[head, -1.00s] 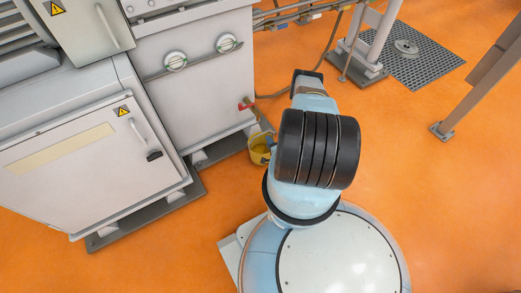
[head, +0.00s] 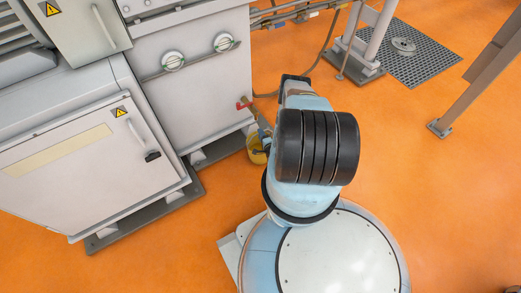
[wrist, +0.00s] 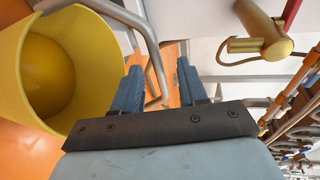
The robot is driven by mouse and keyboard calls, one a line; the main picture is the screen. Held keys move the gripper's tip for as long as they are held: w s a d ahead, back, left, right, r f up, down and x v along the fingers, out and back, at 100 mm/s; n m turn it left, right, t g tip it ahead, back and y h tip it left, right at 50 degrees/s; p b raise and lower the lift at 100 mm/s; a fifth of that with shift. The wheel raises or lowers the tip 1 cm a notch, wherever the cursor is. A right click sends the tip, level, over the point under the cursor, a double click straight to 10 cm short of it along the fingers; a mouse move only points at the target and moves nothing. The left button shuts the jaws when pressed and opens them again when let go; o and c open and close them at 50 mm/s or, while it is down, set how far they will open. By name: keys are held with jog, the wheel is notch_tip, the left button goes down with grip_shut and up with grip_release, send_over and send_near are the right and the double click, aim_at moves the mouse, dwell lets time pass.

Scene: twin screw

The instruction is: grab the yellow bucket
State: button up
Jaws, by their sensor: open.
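The yellow bucket (head: 256,156) stands on the orange floor at the foot of the grey cabinet, partly hidden by my arm in the head view. In the wrist view the bucket (wrist: 97,50) fills the left side, its open mouth and inside showing. Its grey handle (wrist: 150,35) arcs from the bucket's top across to the right. My gripper (wrist: 158,70) is open just right of the rim. The handle appears between the two blue fingers in the picture; I cannot tell whether it touches either. In the head view the gripper is mostly hidden behind my arm.
A brass valve (wrist: 268,38) with a red lever is close to the right of the fingers. The grey cabinet (head: 200,85) stands behind the bucket. Pipes (head: 290,14) run along the back. The orange floor at the right is clear up to a metal post (head: 470,85).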

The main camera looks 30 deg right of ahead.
jog(key=x, duration=0.4)
jog(key=shift+w+d+f, duration=0.1)
jog(key=shift+w+f, duration=0.05)
jog(key=shift+c, duration=0.4)
grip_shut()
dwell(0.9)
